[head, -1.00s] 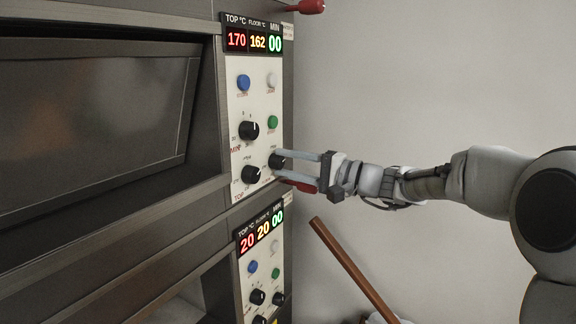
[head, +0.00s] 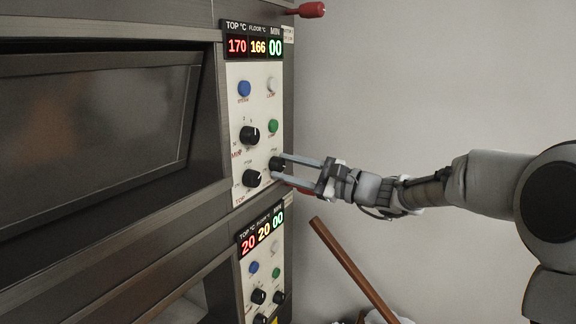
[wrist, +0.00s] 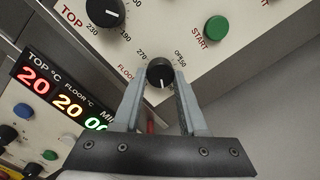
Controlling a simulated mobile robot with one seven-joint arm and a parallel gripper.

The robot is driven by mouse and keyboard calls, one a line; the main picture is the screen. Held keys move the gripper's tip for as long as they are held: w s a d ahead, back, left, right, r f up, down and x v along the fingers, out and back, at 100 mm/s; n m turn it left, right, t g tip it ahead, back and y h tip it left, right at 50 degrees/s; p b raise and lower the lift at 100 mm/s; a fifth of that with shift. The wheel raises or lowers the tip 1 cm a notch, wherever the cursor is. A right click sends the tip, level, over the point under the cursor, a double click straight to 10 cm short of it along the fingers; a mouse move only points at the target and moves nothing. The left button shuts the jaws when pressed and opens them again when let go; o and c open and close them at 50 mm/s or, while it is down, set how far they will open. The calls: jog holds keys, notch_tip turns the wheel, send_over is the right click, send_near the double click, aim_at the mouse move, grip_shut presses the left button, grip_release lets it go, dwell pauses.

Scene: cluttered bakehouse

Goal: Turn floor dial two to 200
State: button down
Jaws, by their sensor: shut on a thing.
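The floor dial (head: 277,164) is a black knob at the lower right of the upper control panel (head: 262,104). In the wrist view the same dial (wrist: 160,73) has a white pointer line and sits beside the word FLOOR, with 270 printed near it. My gripper (head: 279,166) is shut on this dial, one finger on each side. The fingers also show in the wrist view (wrist: 160,92). The upper display (head: 258,46) reads 170 for top, 166 for floor and 00 for minutes. The fingers partly hide the dial's scale.
A top dial (head: 253,178) is close at the left of the held dial, and another black dial (head: 250,135) is above it. A green START button (head: 272,126) is nearby. A lower panel (head: 262,262) reads 20, 20, 00. A brown pole (head: 352,268) leans below my arm.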

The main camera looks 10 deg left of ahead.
dwell(0.3)
jog(key=shift+c, duration=2.2)
grip_release()
jog(key=b+v, duration=0.1)
jog(key=v, duration=1.6)
jog(key=shift+s+d, duration=0.15)
jog(key=shift+d, duration=0.05)
